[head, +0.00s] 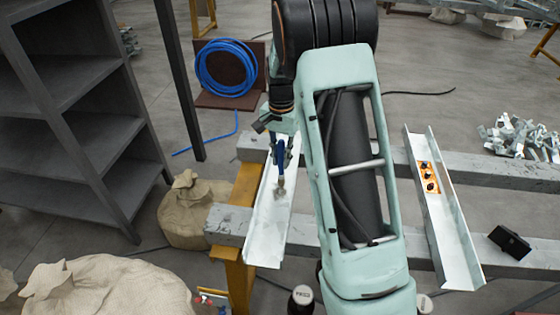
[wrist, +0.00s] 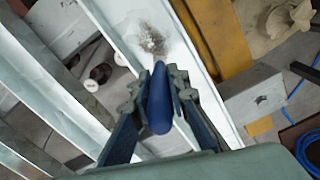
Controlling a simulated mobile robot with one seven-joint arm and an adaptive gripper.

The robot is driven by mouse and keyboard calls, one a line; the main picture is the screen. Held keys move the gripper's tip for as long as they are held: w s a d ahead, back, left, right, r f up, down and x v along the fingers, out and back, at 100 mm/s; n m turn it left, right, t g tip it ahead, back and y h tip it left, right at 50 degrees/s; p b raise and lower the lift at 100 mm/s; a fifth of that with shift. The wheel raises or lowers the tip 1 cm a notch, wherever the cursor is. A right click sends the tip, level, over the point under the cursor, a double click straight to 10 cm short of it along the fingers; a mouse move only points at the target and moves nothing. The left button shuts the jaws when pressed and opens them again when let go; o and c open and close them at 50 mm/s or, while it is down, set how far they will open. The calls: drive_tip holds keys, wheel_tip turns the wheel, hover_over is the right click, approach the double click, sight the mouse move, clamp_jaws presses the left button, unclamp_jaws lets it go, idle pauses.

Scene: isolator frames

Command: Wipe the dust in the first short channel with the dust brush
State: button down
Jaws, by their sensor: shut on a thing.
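My gripper (head: 280,156) is shut on the blue handle of the dust brush (head: 281,180), which points down into the left short channel (head: 265,232). The channel is a pale metal U-section lying across two beams. In the wrist view, both fingers of my gripper (wrist: 155,86) flank the blue brush handle (wrist: 159,105). A dark grey-brown dust patch (wrist: 152,40) lies on the channel floor (wrist: 205,98) just beyond the brush tip. The bristles are mostly hidden in the wrist view. I cannot tell whether they touch the floor.
A second channel (head: 456,240) lies to the right, with an orange piece with black knobs (head: 429,178) in it. Grey beams (head: 515,190) rest on a yellow trestle (head: 239,190). A black block (head: 509,242) sits on the front beam. A dark shelf (head: 75,125) stands left.

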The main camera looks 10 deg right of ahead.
drive_tip(key=shift+w+d, duration=0.25)
drive_tip(key=shift+w, duration=0.35)
drive_tip(key=shift+s+a, duration=1.55)
drive_tip(key=shift+s, duration=2.3)
drive_tip(key=w+d+p, duration=0.2)
drive_tip(key=w, duration=0.6)
drive_tip(key=shift+f, duration=0.1)
drive_tip(key=s+a, duration=0.3)
drive_tip(key=s, duration=0.4)
drive_tip(key=shift+s+b, duration=0.15)
drive_tip(key=shift+b, duration=0.3)
wheel_tip(320, 180, up, 6)
drive_tip(key=p, duration=0.4)
